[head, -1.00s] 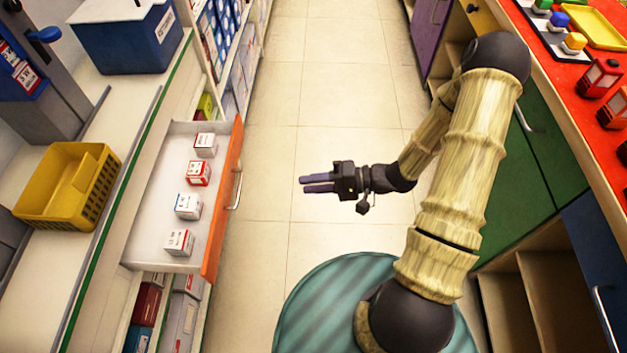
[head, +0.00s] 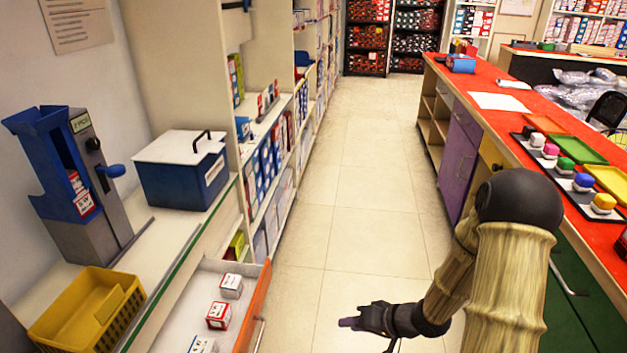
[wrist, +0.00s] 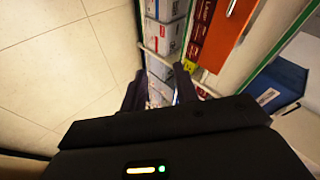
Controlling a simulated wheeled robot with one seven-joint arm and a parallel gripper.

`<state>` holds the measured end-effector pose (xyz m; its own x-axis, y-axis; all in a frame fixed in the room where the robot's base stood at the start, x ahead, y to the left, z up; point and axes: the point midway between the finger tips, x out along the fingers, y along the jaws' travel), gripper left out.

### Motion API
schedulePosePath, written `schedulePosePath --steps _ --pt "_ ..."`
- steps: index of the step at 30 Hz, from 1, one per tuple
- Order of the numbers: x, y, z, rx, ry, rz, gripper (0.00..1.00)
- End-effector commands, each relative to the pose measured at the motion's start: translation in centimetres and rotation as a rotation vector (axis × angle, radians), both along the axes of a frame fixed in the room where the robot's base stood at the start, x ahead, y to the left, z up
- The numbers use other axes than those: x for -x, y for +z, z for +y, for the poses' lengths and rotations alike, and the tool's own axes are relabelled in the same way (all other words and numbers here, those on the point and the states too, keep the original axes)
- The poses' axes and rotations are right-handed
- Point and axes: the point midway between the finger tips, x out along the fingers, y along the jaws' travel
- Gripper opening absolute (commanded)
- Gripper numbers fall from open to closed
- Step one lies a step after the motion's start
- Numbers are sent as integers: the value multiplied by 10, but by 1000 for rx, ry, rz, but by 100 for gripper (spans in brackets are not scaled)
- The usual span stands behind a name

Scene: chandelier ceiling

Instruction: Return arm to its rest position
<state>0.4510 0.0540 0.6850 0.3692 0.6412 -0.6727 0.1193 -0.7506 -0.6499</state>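My gripper (head: 349,322) is low in the head view, over the tiled aisle floor and to the right of the open drawer. In the wrist view its two dark fingers (wrist: 158,75) stand apart with nothing between them. My arm bends down from the right side of the head view, and its lower part is cut off by the frame.
An open drawer (head: 258,318) with an orange front holds several small boxes and juts into the aisle at left. A yellow basket (head: 88,310) and a blue box (head: 181,168) stand on the left counter. A red-topped counter (head: 500,113) lines the right. The aisle floor (head: 372,190) ahead is clear.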

Motion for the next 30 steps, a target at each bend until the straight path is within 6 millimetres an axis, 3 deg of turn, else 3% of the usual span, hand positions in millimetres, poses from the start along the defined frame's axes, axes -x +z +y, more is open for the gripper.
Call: schedulePosePath --steps 6,13,19,27,30 --pt "-11 29 -43 398 -63 -70 30" --pt "15 73 -74 676 -110 -18 30" --pt "54 103 -75 757 -111 77 30" --pt "100 128 -56 728 -69 173 30" --pt "105 145 -53 719 -58 188 30"
